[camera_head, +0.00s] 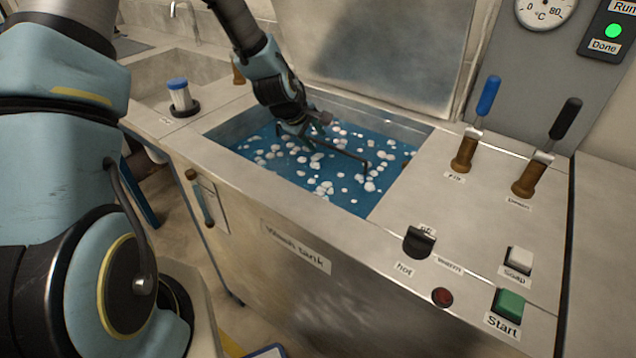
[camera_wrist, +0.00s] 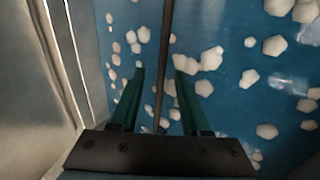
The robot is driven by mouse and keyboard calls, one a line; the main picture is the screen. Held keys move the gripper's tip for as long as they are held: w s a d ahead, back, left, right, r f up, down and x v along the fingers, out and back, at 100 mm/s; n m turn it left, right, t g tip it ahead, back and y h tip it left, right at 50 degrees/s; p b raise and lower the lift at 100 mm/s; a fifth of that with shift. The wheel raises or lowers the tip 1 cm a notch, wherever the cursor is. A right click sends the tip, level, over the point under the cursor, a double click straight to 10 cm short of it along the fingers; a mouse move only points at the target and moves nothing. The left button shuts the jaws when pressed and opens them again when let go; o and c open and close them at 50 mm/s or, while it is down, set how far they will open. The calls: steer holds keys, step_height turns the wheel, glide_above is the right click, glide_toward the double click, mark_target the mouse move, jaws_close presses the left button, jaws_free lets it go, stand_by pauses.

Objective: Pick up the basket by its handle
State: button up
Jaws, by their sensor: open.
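The basket shows only as its thin dark handle (camera_head: 345,153), which stands above the blue water of the wash tank (camera_head: 395,122). The basket's body is hidden under the water and white foam. My gripper (camera_head: 316,128) reaches down over the tank at the handle's left part. In the wrist view the handle (camera_wrist: 165,35) runs as a dark rod lengthwise between the two green fingers of my gripper (camera_wrist: 159,74). The fingers are apart, one on each side of the rod. I cannot tell whether either finger touches it.
Tank walls surround the water closely. Right of the tank stand a blue-tipped lever (camera_head: 488,95) and a black-tipped lever (camera_head: 565,118). A dark knob (camera_head: 420,241), a soap button (camera_head: 519,260) and a green Start button (camera_head: 508,303) sit in front. A blue-capped container (camera_head: 180,95) stands left.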

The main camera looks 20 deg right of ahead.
steer(key=shift+p+x, duration=0.95)
steer(key=shift+x, duration=1.5)
steer(key=shift+a, duration=0.1)
steer(key=shift+c, duration=0.4)
jaws_close()
